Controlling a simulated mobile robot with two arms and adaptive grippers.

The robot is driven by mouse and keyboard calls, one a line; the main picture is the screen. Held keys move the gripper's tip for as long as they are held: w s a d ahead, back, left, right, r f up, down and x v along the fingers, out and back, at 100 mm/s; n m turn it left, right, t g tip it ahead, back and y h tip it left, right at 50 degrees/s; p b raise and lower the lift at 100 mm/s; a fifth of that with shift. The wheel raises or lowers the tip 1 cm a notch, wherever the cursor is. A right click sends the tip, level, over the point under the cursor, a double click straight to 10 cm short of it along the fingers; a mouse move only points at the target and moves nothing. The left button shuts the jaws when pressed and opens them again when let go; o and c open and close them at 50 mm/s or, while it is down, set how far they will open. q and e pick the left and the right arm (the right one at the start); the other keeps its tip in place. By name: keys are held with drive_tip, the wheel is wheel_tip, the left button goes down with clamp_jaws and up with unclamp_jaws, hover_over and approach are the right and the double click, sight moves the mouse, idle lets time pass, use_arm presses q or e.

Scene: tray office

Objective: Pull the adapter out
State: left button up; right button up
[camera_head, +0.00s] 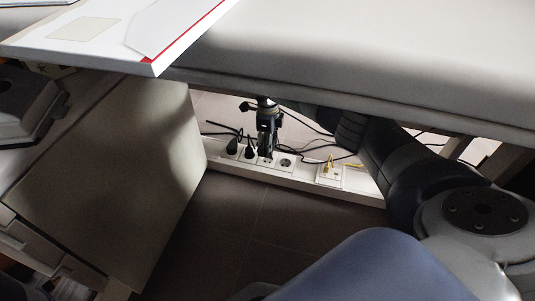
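A white socket strip (222,163) runs along the wall base under the desk. Black plugs sit in its left sockets, one at the left (232,147) and one beside it (249,154), with black cables. I cannot tell which black piece is the adapter. My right gripper (266,153) points down at the strip, just right of the plugs, in front of a socket. Its fingertips are dark and small, so I cannot tell whether they hold anything. My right arm reaches in from the right under the desk. My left gripper is out of view.
The desk top (400,50) hangs over the sockets. A cabinet side panel (110,175) stands at the left. An empty round socket (286,163) and a box with yellow cables (329,174) lie to the right. Loose black cables trail behind. The floor (235,220) in front is clear.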

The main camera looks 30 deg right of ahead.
drive_tip(key=shift+r+p, duration=0.6)
drive_tip(key=shift+r, duration=0.2)
drive_tip(key=shift+r+p, duration=1.35)
drive_tip(key=shift+r, duration=0.15)
